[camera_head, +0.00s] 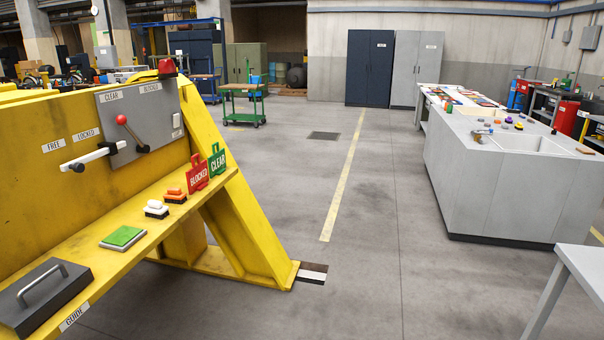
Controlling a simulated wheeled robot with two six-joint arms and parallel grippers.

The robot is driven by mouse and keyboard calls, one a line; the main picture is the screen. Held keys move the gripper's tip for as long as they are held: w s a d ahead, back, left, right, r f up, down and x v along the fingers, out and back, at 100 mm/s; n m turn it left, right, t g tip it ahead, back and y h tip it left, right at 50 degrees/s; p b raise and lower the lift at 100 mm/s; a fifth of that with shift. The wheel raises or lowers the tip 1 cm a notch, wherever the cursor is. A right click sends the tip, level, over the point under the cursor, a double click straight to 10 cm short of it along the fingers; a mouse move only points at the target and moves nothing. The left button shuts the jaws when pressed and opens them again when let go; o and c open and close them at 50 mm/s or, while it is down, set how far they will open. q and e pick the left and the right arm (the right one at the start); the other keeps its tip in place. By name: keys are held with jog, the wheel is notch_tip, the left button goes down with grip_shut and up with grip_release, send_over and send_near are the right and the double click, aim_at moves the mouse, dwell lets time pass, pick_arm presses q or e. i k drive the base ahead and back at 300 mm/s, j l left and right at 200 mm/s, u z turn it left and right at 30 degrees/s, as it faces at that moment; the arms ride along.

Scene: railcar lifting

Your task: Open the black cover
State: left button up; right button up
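A black cover (52,300) with a grey bar handle (42,281) lies at the left end of the yellow shelf, in the lower left corner. It looks shut and lies flat. A "GUIDE" label (74,316) is on the shelf's front edge beside it. What is under the cover is hidden. Neither of my grippers shows in this view.
A sink counter (500,185) stands right. The middle floor is clear.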

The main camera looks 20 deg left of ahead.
aim_at(26, 303)
jog(key=i+u, duration=0.15)
jog(key=i, duration=0.35)
jog(key=i+l+u, duration=0.15)
jog(key=i, duration=0.4)
jog(key=i+u, duration=0.15)
jog(key=i, duration=0.35)
